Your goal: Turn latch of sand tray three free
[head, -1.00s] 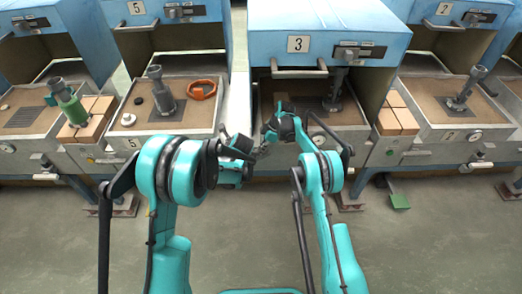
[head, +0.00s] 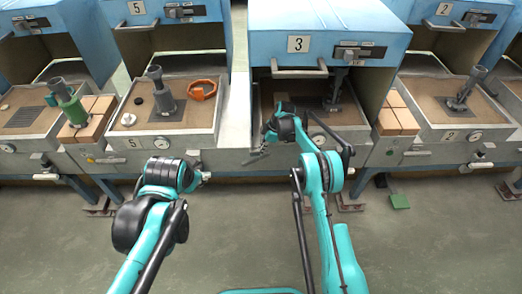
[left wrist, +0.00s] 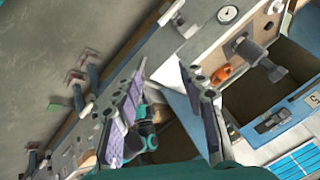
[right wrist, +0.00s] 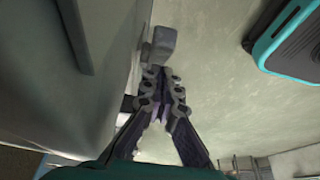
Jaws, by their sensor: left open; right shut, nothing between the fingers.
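Sand tray three (head: 362,138) sits under the blue hood marked 3, with brown sand and a grey upright fitting in it. My right arm covers much of its front. My right gripper (head: 258,156) is at the tray's front left, shut with nothing between its fingers. In the right wrist view, its fingertips (right wrist: 160,82) are together just short of a grey block-ended part (right wrist: 160,45), likely the latch; I cannot tell whether they touch. My left gripper (head: 204,177) is open and empty, in front of station five and left of tray three. It also shows in the left wrist view (left wrist: 162,67).
Tray five (head: 185,140) stands to the left with an orange ring (head: 203,89). Tray two (head: 445,140) stands to the right. Tan blocks (head: 397,120) sit beside tray three.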

